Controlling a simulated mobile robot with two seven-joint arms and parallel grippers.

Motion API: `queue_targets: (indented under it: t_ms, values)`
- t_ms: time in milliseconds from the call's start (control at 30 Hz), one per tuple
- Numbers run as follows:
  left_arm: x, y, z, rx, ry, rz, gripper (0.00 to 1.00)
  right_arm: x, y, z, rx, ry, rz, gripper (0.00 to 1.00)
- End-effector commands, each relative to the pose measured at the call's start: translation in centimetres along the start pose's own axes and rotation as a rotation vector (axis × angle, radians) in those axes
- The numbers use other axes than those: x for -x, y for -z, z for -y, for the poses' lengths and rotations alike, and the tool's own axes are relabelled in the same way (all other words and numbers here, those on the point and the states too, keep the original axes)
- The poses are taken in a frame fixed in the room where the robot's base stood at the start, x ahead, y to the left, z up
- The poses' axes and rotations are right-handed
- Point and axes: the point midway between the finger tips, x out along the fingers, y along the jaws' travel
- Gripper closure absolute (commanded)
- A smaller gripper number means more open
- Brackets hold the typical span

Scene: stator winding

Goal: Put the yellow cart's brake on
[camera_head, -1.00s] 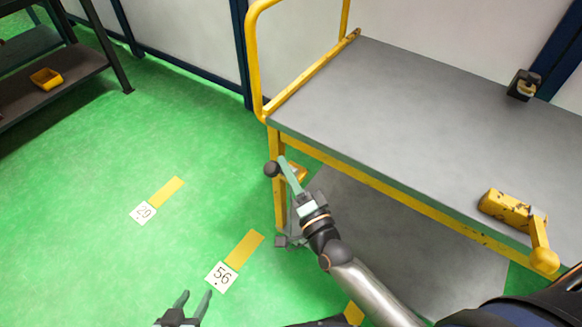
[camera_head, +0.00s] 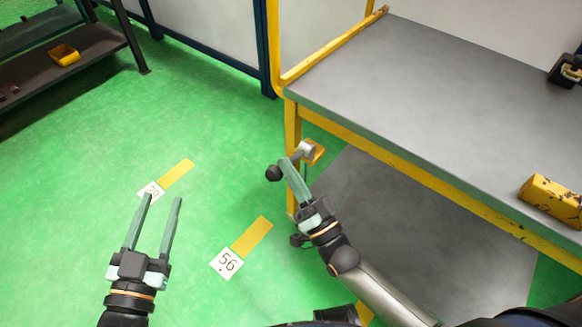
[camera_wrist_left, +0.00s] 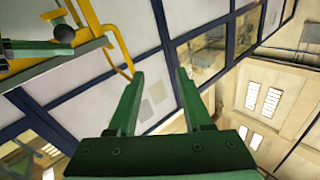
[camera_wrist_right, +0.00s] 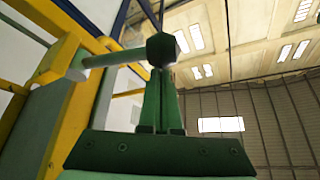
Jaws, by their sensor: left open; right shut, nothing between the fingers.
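The yellow cart (camera_head: 292,125) has a grey top and stands at the right in the head view. Its lever has a silver hub (camera_head: 306,150) on a yellow bracket at the corner leg and a dark knob (camera_head: 273,173). My right gripper (camera_head: 284,164) is shut with nothing between its fingers. Its fingertips are at the knob, which also shows in the right wrist view (camera_wrist_right: 162,50) with its rod running to the yellow frame; I cannot tell if they touch. My left gripper (camera_head: 162,198) is open and empty over the floor, apart from the cart.
A yellow block (camera_head: 551,200) lies on the cart top at right. A dark shelf (camera_head: 85,58) with a yellow bin (camera_head: 64,54) stands at upper left. Floor marks (camera_head: 251,237) lie on the green floor, which is otherwise clear at left.

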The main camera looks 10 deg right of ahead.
Motion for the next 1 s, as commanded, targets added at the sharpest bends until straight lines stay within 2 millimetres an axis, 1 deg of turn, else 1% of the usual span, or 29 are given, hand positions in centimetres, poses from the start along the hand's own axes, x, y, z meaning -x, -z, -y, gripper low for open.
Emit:
queue_targets:
  t_ms: [100, 200, 333, 500, 1000]
  values:
    - [-0.1, 2.2, 0.2, -0.028, 0.000, -0.093, 0.50, 0.2, -0.4, -0.1, 0.028, 0.017, 0.000, 1.00]
    - [0.0, 3.5, 0.2, -0.042, 0.000, -0.146, 0.50, 0.3, -0.6, -0.1, 0.044, 0.027, 0.000, 1.00]
    - [0.1, 4.6, 0.3, -0.054, 0.000, -0.186, 0.50, 0.4, -0.7, -0.1, 0.056, 0.034, 0.000, 1.00]
    - [0.1, 5.0, 0.3, -0.059, 0.000, -0.203, 0.50, 0.4, -0.7, -0.1, 0.060, 0.036, 0.000, 1.00]
    - [0.1, 5.0, 0.2, -0.063, 0.000, -0.211, 0.50, 0.6, -0.9, -0.3, 0.060, 0.035, 0.002, 1.00]
